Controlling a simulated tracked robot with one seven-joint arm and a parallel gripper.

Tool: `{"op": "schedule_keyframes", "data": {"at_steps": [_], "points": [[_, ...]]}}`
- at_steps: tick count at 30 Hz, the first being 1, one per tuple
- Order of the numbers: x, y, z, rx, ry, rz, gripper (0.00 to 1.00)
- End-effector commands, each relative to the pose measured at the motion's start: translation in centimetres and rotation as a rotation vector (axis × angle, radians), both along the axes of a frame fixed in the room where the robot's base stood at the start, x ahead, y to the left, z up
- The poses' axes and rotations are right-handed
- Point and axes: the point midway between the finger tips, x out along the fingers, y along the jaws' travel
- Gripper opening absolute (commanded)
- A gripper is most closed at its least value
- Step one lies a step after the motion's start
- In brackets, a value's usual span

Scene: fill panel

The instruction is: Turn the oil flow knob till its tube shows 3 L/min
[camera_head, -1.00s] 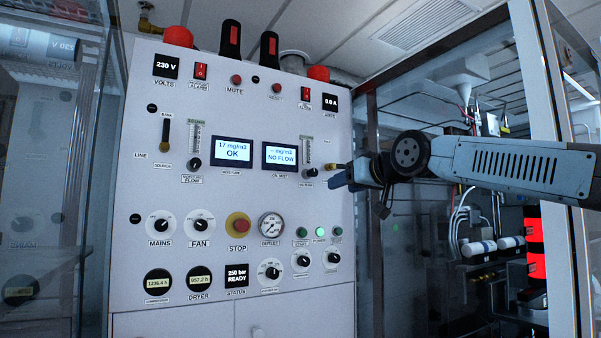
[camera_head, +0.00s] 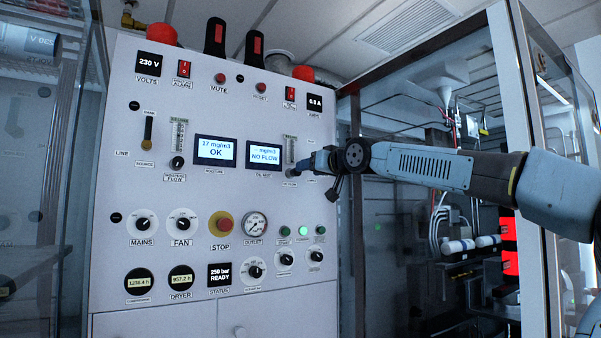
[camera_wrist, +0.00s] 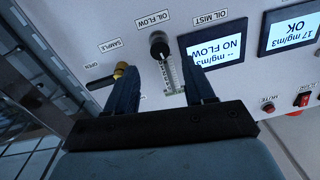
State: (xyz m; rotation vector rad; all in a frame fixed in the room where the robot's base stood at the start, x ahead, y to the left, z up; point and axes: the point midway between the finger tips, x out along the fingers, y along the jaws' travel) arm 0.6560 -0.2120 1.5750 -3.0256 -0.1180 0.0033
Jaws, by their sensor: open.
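The oil flow knob (camera_wrist: 159,42) is a black round knob beside the OIL FLOW label in the wrist view, where the panel appears upside down. Its clear scaled tube (camera_wrist: 170,75) adjoins it; the reading is too small to tell. The tube also shows in the head view (camera_head: 290,149). The oil mist display (camera_head: 264,153) reads NO FLOW. My gripper (camera_wrist: 159,69) is open and empty, its fingers spread to either side of the tube, tips short of the knob in the picture. In the head view my gripper (camera_head: 301,166) is close to the panel and partly covers the knob's area.
The moisture display (camera_head: 215,150) reads 17 mg/m3 OK. A red stop button (camera_head: 222,224) and several dials lie lower on the panel. A glazed frame (camera_head: 517,150) stands to the right.

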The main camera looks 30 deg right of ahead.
Motion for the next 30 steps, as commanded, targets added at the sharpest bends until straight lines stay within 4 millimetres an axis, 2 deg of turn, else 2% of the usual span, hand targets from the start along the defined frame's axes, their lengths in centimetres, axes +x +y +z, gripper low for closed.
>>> {"op": "schedule_keyframes", "data": {"at_steps": [9, 15, 30], "points": [[3.9, 0.4, 0.0, -0.001, 0.001, 0.001, 0.54], [5.5, 0.4, 0.0, -0.001, 0.000, 0.000, 0.54], [6.2, 0.4, 0.0, -0.001, 0.000, -0.001, 0.53]]}}
